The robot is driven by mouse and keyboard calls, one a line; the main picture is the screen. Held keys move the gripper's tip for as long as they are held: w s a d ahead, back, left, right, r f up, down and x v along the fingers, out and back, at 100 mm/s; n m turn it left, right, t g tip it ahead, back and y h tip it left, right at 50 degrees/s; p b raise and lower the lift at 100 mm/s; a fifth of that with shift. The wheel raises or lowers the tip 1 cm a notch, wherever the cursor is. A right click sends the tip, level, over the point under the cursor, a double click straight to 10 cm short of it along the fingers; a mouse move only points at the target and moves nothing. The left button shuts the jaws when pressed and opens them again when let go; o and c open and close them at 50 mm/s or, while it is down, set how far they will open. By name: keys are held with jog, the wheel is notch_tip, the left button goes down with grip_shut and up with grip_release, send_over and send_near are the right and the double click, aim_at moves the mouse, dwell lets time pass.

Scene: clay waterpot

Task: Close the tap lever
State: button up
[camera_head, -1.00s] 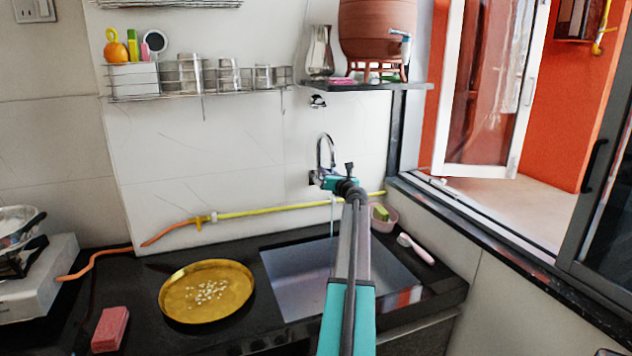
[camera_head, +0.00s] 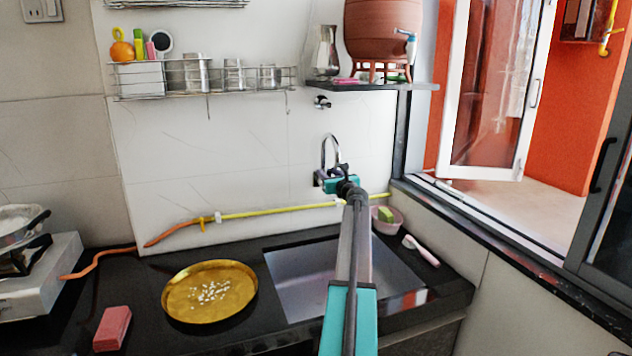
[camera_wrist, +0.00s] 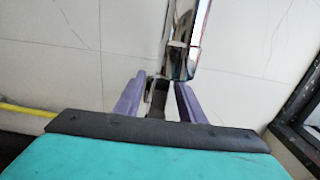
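The chrome tap (camera_head: 331,150) is on the wall above the sink, its curved spout upright. In the wrist view its shiny metal (camera_wrist: 184,45) rises just beyond my fingertips. My gripper (camera_head: 338,180) is at the tap's base in the head view and hides much of it. In the wrist view my gripper (camera_wrist: 160,88) has its two purple fingers apart, with a dark and metallic part of the tap between them. I cannot clearly make out the lever or tell whether a finger touches it.
The sink (camera_head: 300,285) lies below my arm. A brass plate (camera_head: 172,300) with white bits is left of it, and a pink bowl (camera_head: 398,222) is right of it. A yellow hose (camera_head: 270,211) runs along the wall. A shelf (camera_head: 325,87) holds a clay pot (camera_head: 383,30).

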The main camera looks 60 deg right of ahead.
jog(key=b+v, duration=0.1)
jog(key=v, duration=1.3)
jog(key=shift+b, duration=0.35)
jog(key=shift+w, duration=0.1)
dwell(0.5)
